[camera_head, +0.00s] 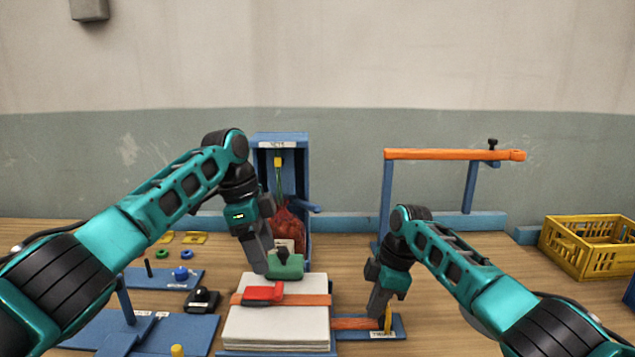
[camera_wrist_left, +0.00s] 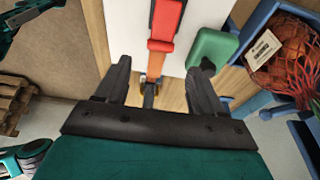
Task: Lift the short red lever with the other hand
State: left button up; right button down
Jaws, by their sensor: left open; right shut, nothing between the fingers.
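The short red lever (camera_head: 264,293) lies on an orange strap (camera_head: 308,300) across a stack of white sheets or sacks (camera_head: 275,328). In the left wrist view the red lever (camera_wrist_left: 164,28) points down between my fingers. My left gripper (camera_head: 258,262) is open, above the far side of the stack, beside a green block (camera_head: 286,267). In the left wrist view my left gripper (camera_wrist_left: 160,85) has its fingers spread, with nothing gripped. My right gripper (camera_head: 378,306) is shut and empty at the strap's right end, beside a yellow upright piece (camera_head: 387,318).
A blue stand (camera_head: 308,180) with a red net sack (camera_head: 288,230) rises behind the stack. An orange bar (camera_head: 440,154) on blue posts stands at the back right. A yellow crate (camera_head: 585,250) is far right. Blue boards with small parts (camera_head: 165,279) lie left.

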aim_at(277, 287)
pick_arm(q)
jog(key=x, duration=0.8)
jog(key=shift+d+f, duration=0.1)
jog(key=shift+f, duration=0.1)
jog(key=c, duration=0.9)
jog(key=shift+r, duration=0.15)
